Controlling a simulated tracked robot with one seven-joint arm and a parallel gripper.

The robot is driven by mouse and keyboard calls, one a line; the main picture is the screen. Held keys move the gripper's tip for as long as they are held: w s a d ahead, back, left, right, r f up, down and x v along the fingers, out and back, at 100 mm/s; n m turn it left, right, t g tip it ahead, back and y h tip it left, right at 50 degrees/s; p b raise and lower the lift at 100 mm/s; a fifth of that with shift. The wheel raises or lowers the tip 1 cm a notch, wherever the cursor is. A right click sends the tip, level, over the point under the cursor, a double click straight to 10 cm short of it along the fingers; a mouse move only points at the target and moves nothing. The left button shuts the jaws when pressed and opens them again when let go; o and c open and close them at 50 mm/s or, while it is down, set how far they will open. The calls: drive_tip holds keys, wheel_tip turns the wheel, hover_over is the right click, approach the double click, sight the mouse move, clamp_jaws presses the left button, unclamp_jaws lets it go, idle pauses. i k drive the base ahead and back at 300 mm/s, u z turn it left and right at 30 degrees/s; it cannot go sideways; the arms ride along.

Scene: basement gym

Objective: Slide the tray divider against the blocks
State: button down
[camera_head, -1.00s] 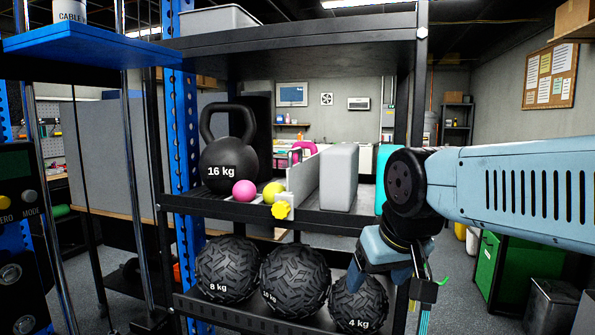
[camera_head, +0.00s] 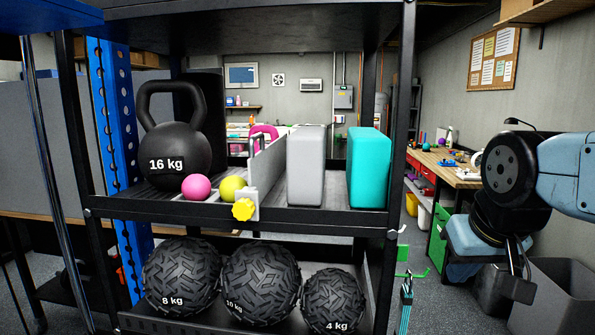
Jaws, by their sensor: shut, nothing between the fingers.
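The tray divider (camera_head: 268,163) is a thin light grey upright panel on the middle shelf tray. A white clamp with a yellow knob (camera_head: 243,209) sits at its front end. To its right stand a grey block (camera_head: 307,168) and a teal block (camera_head: 369,168), both upright. A gap shows between the divider and the grey block, and another between the blocks. My gripper (camera_head: 518,290) points down at the right, outside the rack and apart from the divider and blocks. It is shut and empty; its fingertips show small and dark.
Left of the divider are a 16 kg kettlebell (camera_head: 176,152), a pink ball (camera_head: 196,187) and a yellow ball (camera_head: 232,187). Heavy balls fill the lower shelf (camera_head: 106,322). The rack's right post (camera_head: 399,130) stands between the blocks and my arm. A grey bin (camera_head: 565,300) is at right.

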sight(265, 167)
drive_tip(key=z, duration=0.5)
drive_tip(key=k, duration=1.4)
drive_tip(key=u, duration=0.95)
drive_tip(key=i, duration=0.95)
